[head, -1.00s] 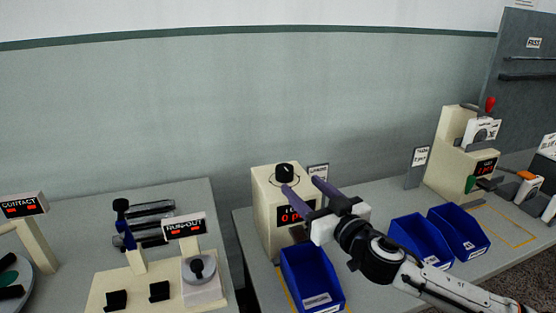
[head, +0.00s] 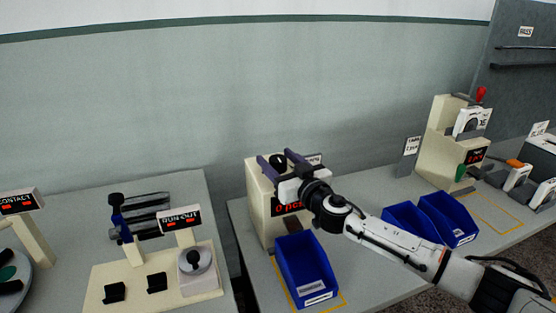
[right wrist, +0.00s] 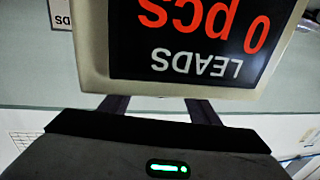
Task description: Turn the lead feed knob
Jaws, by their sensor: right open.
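The lead feed knob (head: 278,161) is a small black knob on top of the cream lead feeder box (head: 257,205). The box's dark display shows red characters; in the right wrist view the display (right wrist: 195,40) appears upside down and reads "0 pcs LEADS". My right gripper (head: 276,155) is open at the top of the box, its two purple fingers apart with the knob appearing between them. I cannot tell whether either finger touches it. In the right wrist view the fingers (right wrist: 158,104) run behind the box's edge, and their tips and the knob are hidden. My left gripper is out of view.
A blue bin (head: 304,275) stands in front of the feeder, below my right arm. Two more blue bins (head: 447,222) stand to the right, beside a cream press-like station (head: 440,150). A run-out station (head: 150,275) is on the separate left table.

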